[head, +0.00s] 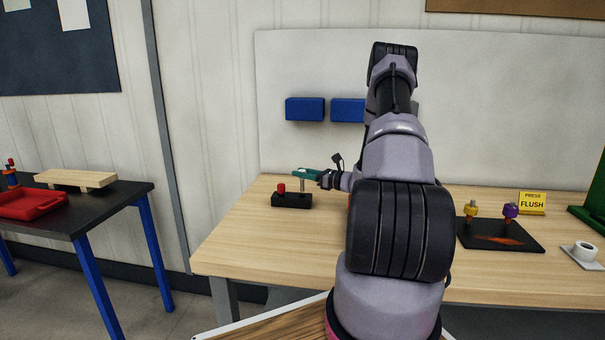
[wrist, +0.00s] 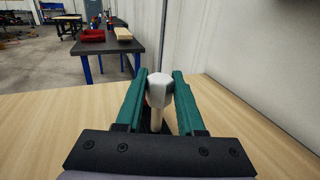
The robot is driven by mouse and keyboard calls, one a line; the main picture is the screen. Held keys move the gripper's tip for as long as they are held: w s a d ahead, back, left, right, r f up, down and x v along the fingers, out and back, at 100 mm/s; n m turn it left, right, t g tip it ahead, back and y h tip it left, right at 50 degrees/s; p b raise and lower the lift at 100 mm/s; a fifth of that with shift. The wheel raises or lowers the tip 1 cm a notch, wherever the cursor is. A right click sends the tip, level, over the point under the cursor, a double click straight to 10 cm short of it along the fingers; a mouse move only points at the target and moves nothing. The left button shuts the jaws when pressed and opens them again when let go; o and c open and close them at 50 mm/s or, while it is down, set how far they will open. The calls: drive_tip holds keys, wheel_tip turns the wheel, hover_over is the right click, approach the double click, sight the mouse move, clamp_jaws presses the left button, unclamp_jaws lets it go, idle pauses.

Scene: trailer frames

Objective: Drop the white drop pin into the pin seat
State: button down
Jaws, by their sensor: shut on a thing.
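My gripper (head: 306,174) has green fingers and is at the left part of the wooden table. In the wrist view my gripper (wrist: 161,84) is shut on the white drop pin (wrist: 160,90), its faceted white head between the fingers and its pale shaft below. In the head view the pin's shaft (head: 302,185) hangs upright over the right end of a black block (head: 291,201). I cannot tell whether its lower end is in the block. A white collar with a dark opening (head: 585,251), seemingly the pin seat, is on a pale plate at the far right.
A red-topped pin (head: 281,188) stands in the block's left end. A yellow sign (head: 532,203) stands behind. My arm hides the table's middle.

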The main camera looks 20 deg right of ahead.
drive_tip(key=shift+f, duration=0.75)
drive_tip(key=shift+f, duration=0.1)
